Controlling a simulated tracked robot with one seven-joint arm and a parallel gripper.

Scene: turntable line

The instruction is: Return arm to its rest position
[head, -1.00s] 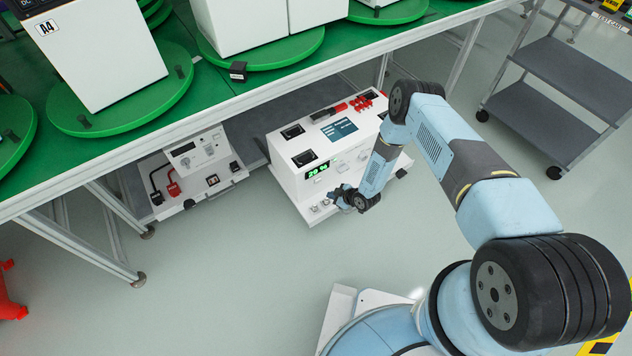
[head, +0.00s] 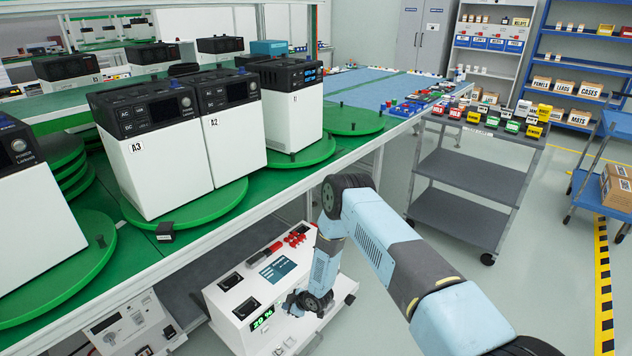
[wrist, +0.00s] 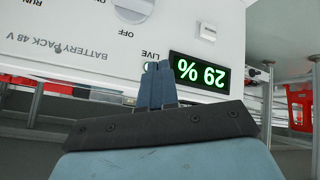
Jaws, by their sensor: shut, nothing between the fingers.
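My arm reaches down from the right in the head view, with its elbow beside the table edge. My gripper (head: 301,304) is low, in front of the white battery box (head: 235,307) under the table. In the wrist view my gripper's fingers (wrist: 157,68) are shut together and empty. Behind them is the box's front (wrist: 70,40), seen upside down, with the label "BATTERY PACK 48 V", a knob marked OFF and a green "29 %" display (wrist: 200,72). The fingertips overlap the LIVE lamp in the picture; I cannot tell whether they touch the box.
A green-topped table (head: 270,196) runs above the box, with white units A3 (head: 165,172) and A2 (head: 235,145) on green turntables. A second white box (head: 130,328) sits lower left. A grey cart (head: 470,180) stands right.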

